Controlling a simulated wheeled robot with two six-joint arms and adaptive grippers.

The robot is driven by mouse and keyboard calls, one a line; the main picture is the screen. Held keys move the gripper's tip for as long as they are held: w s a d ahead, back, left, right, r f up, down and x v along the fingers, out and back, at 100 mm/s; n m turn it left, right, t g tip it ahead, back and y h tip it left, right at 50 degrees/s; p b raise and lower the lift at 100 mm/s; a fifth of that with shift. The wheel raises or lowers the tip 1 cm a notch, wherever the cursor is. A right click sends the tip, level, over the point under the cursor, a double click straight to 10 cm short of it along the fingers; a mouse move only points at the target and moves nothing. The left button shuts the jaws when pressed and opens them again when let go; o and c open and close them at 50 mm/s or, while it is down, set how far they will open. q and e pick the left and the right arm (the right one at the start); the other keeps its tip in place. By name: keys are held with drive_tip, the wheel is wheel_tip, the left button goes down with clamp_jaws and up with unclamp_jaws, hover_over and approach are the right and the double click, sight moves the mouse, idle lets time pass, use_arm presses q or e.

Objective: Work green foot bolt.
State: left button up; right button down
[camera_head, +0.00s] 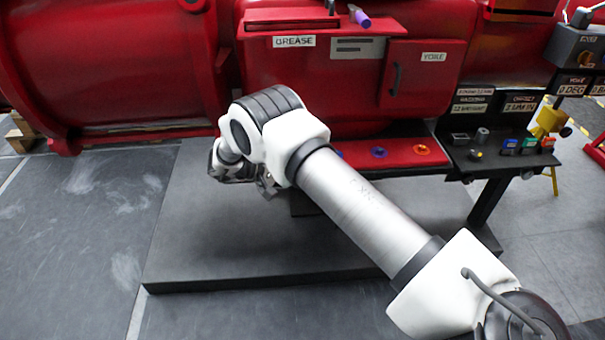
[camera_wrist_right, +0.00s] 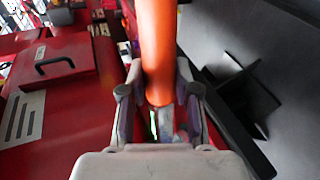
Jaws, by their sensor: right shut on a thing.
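My right arm reaches in from the right in the head view. Its gripper (camera_head: 266,186) is low in front of the red machine and partly hidden behind the wrist. In the right wrist view the gripper (camera_wrist_right: 160,100) is shut on an orange-handled tool (camera_wrist_right: 159,45). The orange handle runs up out of the picture, and a grey metal part shows between the fingers. A thin green sliver shows beside that metal part; I cannot tell if it is the green foot bolt. No green foot bolt is clear in the head view. My left gripper is in neither view.
A red shelf (camera_head: 397,161) with blue and orange rings juts out under the machine. A dark side table (camera_head: 497,160) with small coloured items stands at the right. A purple-tipped tool (camera_head: 360,16) lies on the machine. The grey platform (camera_head: 195,235) is clear at left.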

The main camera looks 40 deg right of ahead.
drive_tip(key=a+m+b, duration=0.1)
drive_tip(key=w+g+b, duration=0.1)
drive_tip(key=b, duration=0.1)
drive_tip(key=shift+a+r+m+g+y, duration=0.2)
drive_tip(key=shift+a+m+g+y, duration=0.1)
drive_tip(key=shift+a+m+y, duration=0.1)
idle(0.7)
drive_tip(key=shift+s, duration=0.1)
idle(0.3)
drive_tip(key=shift+r+p, duration=2.15)
drive_tip(key=shift+r, duration=0.25)
